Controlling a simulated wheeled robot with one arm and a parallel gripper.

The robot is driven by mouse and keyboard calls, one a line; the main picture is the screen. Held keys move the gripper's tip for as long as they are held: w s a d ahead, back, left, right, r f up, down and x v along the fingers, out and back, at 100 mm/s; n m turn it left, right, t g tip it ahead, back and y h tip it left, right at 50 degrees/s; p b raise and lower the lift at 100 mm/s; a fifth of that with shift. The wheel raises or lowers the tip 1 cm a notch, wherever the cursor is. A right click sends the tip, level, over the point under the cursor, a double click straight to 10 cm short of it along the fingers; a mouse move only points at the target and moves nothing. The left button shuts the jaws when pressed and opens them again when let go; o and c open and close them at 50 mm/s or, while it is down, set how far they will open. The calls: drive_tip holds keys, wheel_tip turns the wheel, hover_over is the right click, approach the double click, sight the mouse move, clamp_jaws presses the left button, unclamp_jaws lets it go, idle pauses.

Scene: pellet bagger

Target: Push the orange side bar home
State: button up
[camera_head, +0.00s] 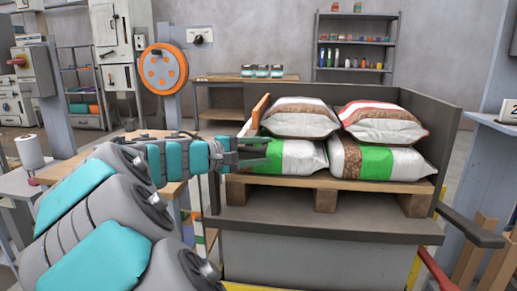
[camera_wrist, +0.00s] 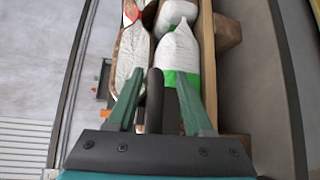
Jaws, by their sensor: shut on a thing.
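The orange side bar (camera_head: 257,114) shows in the head view as a tilted strip at the left end of the bagged load, just above my gripper. Its lower end is hidden behind my gripper. My gripper (camera_head: 262,152) is at the left end of the load, fingers pointing right towards the bags. In the wrist view my gripper (camera_wrist: 158,100) has two green fingers with dark grey pieces between them. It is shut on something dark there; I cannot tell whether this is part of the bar.
White, green and brown bags (camera_head: 300,118) lie stacked on a wooden pallet (camera_head: 325,186). A dark grey wall (camera_head: 452,125) bounds the load at the back and right. A grey ledge (camera_head: 325,226) runs along the front. A wooden bench (camera_head: 150,140) stands at left.

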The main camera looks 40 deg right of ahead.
sight(248, 151)
drive_tip(key=shift+o, duration=0.6)
drive_tip(key=shift+r, duration=0.1)
drive_tip(key=shift+w, duration=0.1)
drive_tip(key=a, duration=0.5)
drive_tip(key=w+a+r, duration=0.1)
drive_tip(key=a, duration=0.1)
drive_tip(key=shift+a, duration=0.35)
drive_tip(key=shift+r, duration=0.1)
